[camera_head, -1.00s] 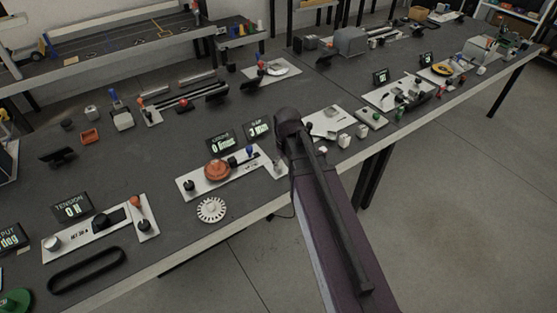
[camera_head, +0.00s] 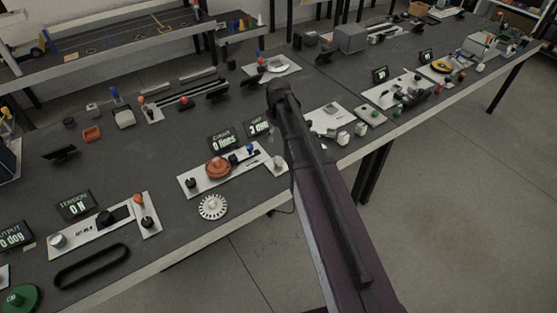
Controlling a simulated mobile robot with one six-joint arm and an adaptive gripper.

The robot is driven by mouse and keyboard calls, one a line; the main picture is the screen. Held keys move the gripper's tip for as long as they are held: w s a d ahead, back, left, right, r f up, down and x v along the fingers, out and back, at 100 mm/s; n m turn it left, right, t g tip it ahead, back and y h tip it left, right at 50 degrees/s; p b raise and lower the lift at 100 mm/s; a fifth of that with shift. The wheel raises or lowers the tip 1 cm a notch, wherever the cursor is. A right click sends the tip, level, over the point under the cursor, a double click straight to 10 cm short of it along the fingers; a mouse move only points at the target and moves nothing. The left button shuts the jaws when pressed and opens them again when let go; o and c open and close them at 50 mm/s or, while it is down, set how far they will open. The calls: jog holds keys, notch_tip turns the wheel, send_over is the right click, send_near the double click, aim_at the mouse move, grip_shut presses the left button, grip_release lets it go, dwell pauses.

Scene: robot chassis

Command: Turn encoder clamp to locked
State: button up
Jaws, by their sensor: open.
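The encoder station is a white plate (camera_head: 203,184) near the middle of the bench. An orange disc (camera_head: 218,167) sits on it, with a black knob (camera_head: 191,183) at its left and a blue-topped part (camera_head: 250,150) at its right. I cannot tell which small part is the clamp or how it is turned. Two dark displays stand behind; the left one (camera_head: 222,142) seems to read "0 lines". A white toothed wheel (camera_head: 212,207) lies in front of the plate. My gripper's fingers do not show.
Left stand a tension panel (camera_head: 92,232) with its display, a black belt loop (camera_head: 91,266) and a green round part (camera_head: 18,298). Right of my arm are white blocks (camera_head: 343,138) and more panels. Bare bench lies left of the orange disc.

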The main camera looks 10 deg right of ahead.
aim_at(278, 160)
jog(key=shift+f, duration=0.2)
notch_tip(278, 160, down, 13)
jog(key=b, duration=1.3)
jog(key=shift+f, duration=0.2)
jog(key=shift+b, duration=0.3)
jog(key=shift+c, duration=0.2)
jog(key=c, duration=1.1)
